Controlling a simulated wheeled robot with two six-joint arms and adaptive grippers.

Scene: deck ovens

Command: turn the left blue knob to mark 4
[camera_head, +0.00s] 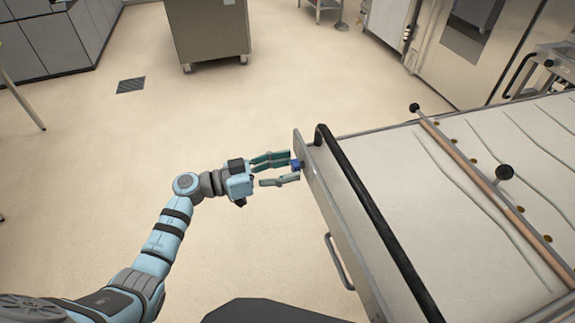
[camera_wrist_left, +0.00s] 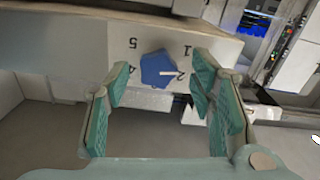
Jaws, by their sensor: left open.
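The blue knob (camera_wrist_left: 157,69) sits on a pale panel (camera_wrist_left: 85,45) in the left wrist view. It is many-sided, and its white pointer line points right, at the mark 2. The marks 1, 2, 4 and 5 show upside down around it; mark 4 is on its left side. In the head view the knob (camera_head: 296,164) shows small at my left gripper's (camera_head: 292,170) fingertips. My right gripper is out of view.
The knob's panel is on the end of a long pale-topped unit (camera_head: 385,165) with a black bar (camera_head: 375,220) along its near edge and a metal handle (camera_head: 337,262) below. A grey cabinet (camera_head: 208,30) stands at the back.

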